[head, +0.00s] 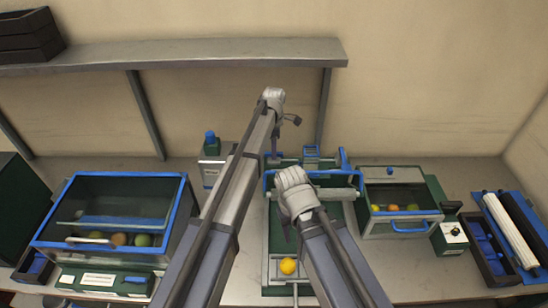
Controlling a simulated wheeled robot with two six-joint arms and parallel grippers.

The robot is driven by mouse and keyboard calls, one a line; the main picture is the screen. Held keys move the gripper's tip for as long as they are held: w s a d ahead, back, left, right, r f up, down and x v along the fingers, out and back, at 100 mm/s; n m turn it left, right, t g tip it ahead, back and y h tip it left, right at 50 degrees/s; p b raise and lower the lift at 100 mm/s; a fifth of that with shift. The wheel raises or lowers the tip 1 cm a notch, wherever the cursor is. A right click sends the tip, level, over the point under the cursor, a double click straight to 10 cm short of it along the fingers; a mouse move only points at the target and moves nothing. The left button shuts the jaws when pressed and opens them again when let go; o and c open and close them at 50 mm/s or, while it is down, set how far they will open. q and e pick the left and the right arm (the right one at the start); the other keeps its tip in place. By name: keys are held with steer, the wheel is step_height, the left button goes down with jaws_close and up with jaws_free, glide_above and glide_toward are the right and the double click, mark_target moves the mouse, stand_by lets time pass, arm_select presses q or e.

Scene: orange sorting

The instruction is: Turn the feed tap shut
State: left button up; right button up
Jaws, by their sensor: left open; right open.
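I cannot tell for certain which part is the feed tap. A blue lever (343,158) stands at the right end of the blue-and-green machine (352,207) in the middle of the bench. My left gripper (292,119) is high, in front of the wall and above the back of this machine; its jaws are small and dark, open and empty. My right gripper (287,231) is lower, over the machine's middle, open and empty. My forearms hide parts of the machine. Neither gripper visibly touches the lever.
A blue-framed glass bin (180,205) with fruit is at left, a smaller clear bin (375,227) at right. A yellow fruit (288,266) lies in the machine's front. A blue-capped dispenser (210,142) stands behind my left arm. A grey shelf (200,52) spans above.

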arm_select(q)
steer(key=shift+f, duration=0.55)
steer(key=shift+c, duration=0.2)
jaws_close()
